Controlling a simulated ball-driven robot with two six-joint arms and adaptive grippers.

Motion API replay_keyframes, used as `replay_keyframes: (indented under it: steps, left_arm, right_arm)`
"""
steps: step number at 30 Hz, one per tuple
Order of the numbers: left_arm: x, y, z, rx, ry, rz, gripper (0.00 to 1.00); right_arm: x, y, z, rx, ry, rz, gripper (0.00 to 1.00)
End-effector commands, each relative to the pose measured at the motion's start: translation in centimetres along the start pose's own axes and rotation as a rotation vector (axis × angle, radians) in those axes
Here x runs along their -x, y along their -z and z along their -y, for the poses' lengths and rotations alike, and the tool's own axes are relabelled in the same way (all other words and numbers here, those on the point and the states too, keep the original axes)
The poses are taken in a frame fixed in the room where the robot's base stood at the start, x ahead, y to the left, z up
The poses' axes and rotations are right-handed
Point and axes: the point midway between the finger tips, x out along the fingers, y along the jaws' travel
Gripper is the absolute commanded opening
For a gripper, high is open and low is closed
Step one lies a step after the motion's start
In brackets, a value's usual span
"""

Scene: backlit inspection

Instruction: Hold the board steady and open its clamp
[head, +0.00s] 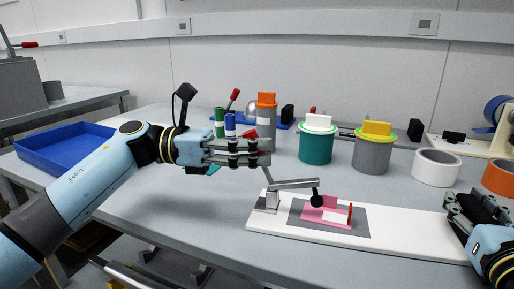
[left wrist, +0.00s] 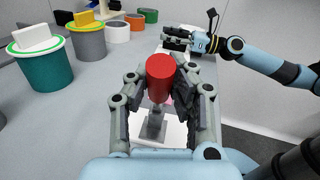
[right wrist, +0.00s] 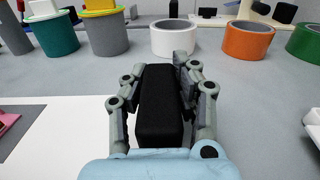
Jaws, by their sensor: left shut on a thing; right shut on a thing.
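The white board (head: 415,226) lies on the grey table, with a grey pad (head: 355,222) and pink piece (head: 312,214) on it. The metal clamp (head: 290,184) stands at its left end; its arm reaches over the pink piece, with a black tip (head: 317,201) low there. I cannot tell whether the tip presses. My left gripper (head: 263,152) is shut on the clamp's red handle (left wrist: 160,75), its lever standing steeply; the fingers hide the handle in the head view. My right gripper (head: 464,208) is shut on a black block (right wrist: 160,108) at the board's right end.
A teal canister (head: 316,146) and a grey canister (head: 371,154) stand behind the board. A white tape roll (head: 436,168) and an orange roll (head: 499,178) are behind the right gripper. A blue tray (head: 62,150) is at left. The table front-left of the board is clear.

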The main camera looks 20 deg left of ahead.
Motion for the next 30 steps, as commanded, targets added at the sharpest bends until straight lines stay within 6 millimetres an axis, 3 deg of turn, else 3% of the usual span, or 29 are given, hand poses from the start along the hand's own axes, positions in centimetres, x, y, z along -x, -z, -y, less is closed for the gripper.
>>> replay_keyframes:
  steps: [8,18,27,28,30]
  left_arm:
    - [0.1,0.1,0.0,0.002,0.000,0.006,0.00]
    - [1.5,1.0,-0.4,0.044,0.019,0.233,0.00]
    - [1.6,1.0,-0.4,0.044,0.018,0.251,0.00]
    - [1.6,1.0,-0.4,0.044,0.018,0.251,0.18]
    - [1.6,1.0,-0.4,0.044,0.019,0.250,0.28]
  right_arm:
    - [0.1,0.5,-0.1,0.002,-0.003,-0.010,0.00]
    - [0.1,0.5,-0.1,0.002,-0.003,-0.010,0.00]
    - [0.1,0.5,-0.1,0.002,-0.002,-0.010,0.00]
    - [0.1,0.5,-0.1,0.002,-0.002,-0.010,0.00]
    - [0.1,0.5,-0.1,0.002,-0.002,-0.009,0.00]
